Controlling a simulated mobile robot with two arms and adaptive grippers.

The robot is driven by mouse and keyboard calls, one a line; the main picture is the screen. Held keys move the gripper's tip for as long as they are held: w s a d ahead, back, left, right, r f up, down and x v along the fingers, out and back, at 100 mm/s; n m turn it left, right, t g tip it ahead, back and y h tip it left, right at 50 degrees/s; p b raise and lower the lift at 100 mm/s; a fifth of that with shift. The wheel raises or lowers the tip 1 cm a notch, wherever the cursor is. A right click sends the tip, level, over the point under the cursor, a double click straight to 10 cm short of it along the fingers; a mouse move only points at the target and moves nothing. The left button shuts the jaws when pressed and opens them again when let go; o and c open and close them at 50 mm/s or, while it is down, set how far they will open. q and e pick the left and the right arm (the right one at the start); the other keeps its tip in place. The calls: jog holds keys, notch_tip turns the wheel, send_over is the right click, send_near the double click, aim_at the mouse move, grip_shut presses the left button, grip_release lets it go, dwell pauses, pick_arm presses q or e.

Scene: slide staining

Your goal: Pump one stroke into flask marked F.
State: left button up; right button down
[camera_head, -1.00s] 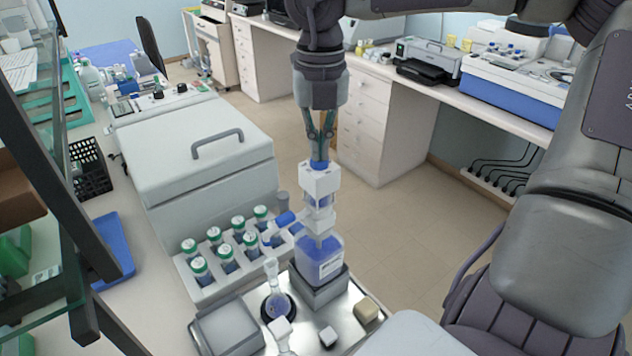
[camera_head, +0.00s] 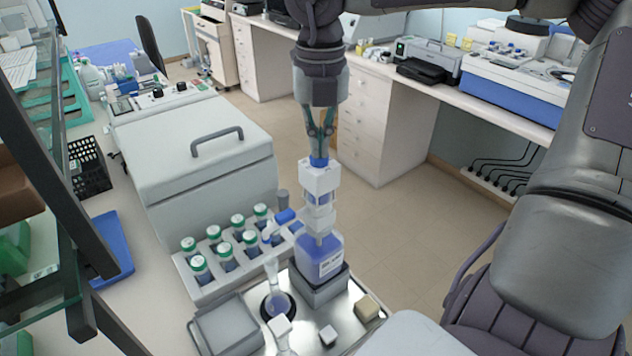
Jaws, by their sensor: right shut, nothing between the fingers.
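A bottle-top dispenser stands upright on a blue-filled bottle (camera_head: 322,258) with a white label, on a grey block at the back of a metal tray. Its white pump head (camera_head: 320,178) has a blue top. My right gripper (camera_head: 320,152) points straight down with its fingers shut and empty, its tips at the blue top. My left gripper is not in view.
A rack (camera_head: 212,285) of several green-capped bottles stands left of the dispenser. The metal tray (camera_head: 352,298) also holds a grey box (camera_head: 227,325) and small blocks. A large lidded machine (camera_head: 200,150) stands behind, and glass shelving is at the left.

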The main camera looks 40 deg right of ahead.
jog(key=shift+f, duration=0.1)
jog(key=shift+r+p, duration=1.15)
jog(key=shift+r, duration=0.85)
jog(key=shift+r, duration=0.1)
notch_tip(320, 180, up, 5)
jog(key=p, duration=0.3)
